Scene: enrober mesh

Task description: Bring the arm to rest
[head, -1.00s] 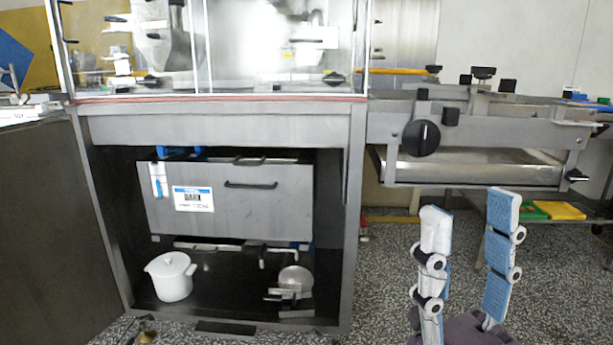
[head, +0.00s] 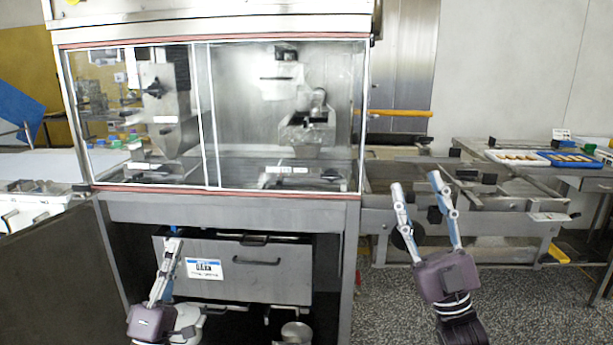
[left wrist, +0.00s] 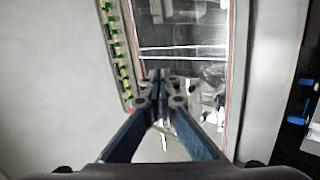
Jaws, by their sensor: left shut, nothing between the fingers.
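My left gripper (head: 173,245) is low at the left in the head view, in front of the machine's open lower bay. Its fingers are together with nothing between them. The left wrist view also shows this gripper (left wrist: 160,78) with its blue fingers meeting at the tips. My right gripper (head: 417,182) points up at the right, in front of the conveyor section. Its two fingers stand apart and nothing shows between them.
The glass-fronted machine (head: 225,197) fills the middle. A drawer-like tank (head: 285,280) with a label sits in its lower bay. A white pot (head: 187,322) is partly hidden behind my left gripper. Trays (head: 515,158) stand at the right. Speckled floor (head: 540,300) is free at lower right.

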